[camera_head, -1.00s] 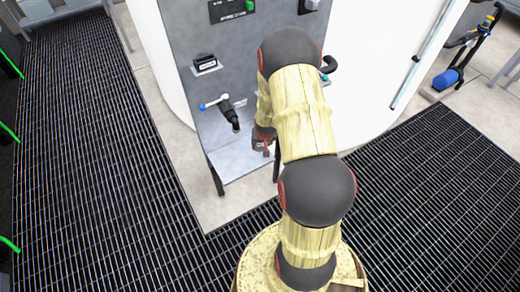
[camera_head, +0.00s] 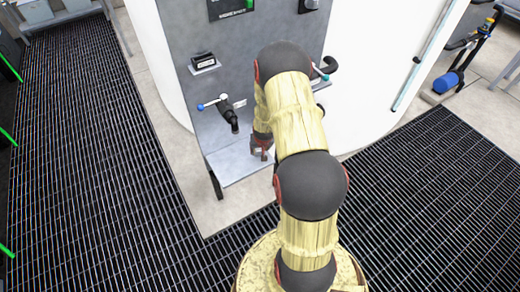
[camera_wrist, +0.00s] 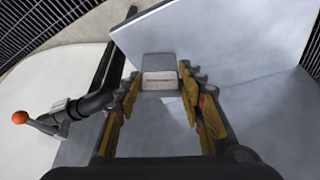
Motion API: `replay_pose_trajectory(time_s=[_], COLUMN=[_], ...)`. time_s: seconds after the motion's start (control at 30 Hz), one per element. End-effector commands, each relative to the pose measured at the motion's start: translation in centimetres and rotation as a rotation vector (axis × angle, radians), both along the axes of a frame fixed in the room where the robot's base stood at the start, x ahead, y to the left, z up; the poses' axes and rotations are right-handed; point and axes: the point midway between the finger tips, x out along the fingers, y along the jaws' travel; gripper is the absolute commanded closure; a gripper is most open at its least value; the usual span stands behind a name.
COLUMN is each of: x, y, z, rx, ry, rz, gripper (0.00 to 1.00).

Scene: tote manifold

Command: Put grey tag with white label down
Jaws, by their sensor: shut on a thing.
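The grey tag with white label (camera_wrist: 158,76) is between the fingertips of my gripper (camera_wrist: 158,90) in the wrist view. My gripper is shut on it, with a yellow finger on each side. The white label faces the wrist camera. In the head view my gripper (camera_head: 262,146) is in front of the grey panel, above the shelf at its foot, and the tag cannot be made out there. I cannot tell whether the tag touches the shelf.
The grey panel (camera_head: 190,30) carries a small black-and-white box (camera_head: 203,62) and a black valve with a blue-tipped handle (camera_head: 229,110). The grey shelf (camera_head: 228,170) is bare to the left of my gripper. Another valve handle has an orange ball (camera_wrist: 20,117) in the wrist view.

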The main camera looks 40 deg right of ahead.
Motion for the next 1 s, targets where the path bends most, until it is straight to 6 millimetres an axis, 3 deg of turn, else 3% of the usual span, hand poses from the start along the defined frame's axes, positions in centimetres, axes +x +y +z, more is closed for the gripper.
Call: replay_pose_trajectory(time_s=[0.03,0.07,0.37,0.73,1.0], x=[0.0,0.0,0.0,0.0,-1.3], y=[0.0,0.0,0.0,0.0,1.0], z=[-0.3,-0.3,-0.2,0.3,4.7], rx=[0.001,0.001,0.001,0.000,-0.001], ry=[0.001,0.001,0.001,0.000,-0.001], rz=[0.000,0.000,0.000,0.000,0.001], gripper=[0.83,0.60,0.43,0.43,0.43])
